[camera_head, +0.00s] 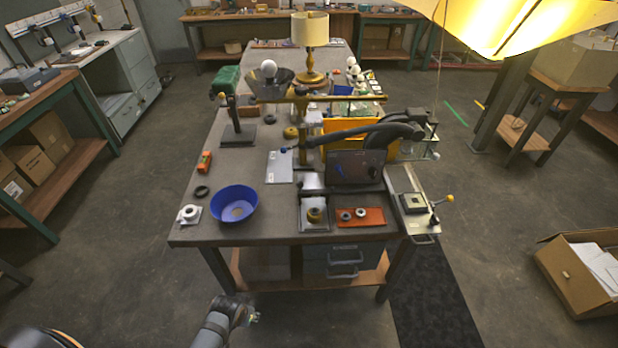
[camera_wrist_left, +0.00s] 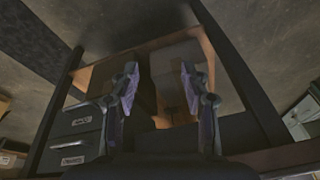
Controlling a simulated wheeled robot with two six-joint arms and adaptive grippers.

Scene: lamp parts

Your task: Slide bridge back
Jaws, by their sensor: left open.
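A brass horizontal bar (camera_head: 345,97), which looks like the bridge, spans above the middle of the workbench (camera_head: 222,180). My left gripper (camera_head: 252,317) is low in front of the bench's near edge, well apart from the bar. In the left wrist view its two fingers (camera_wrist_left: 160,80) are spread with nothing between them, facing the bench's lower shelf.
A blue bowl (camera_head: 234,203), an orange tray (camera_head: 360,217) and a dark screen (camera_head: 356,168) occupy the bench's near part. A brass lamp (camera_head: 311,45) stands at the back. Grey drawers (camera_head: 343,262) sit under the bench. An open carton (camera_head: 580,280) is on the right floor.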

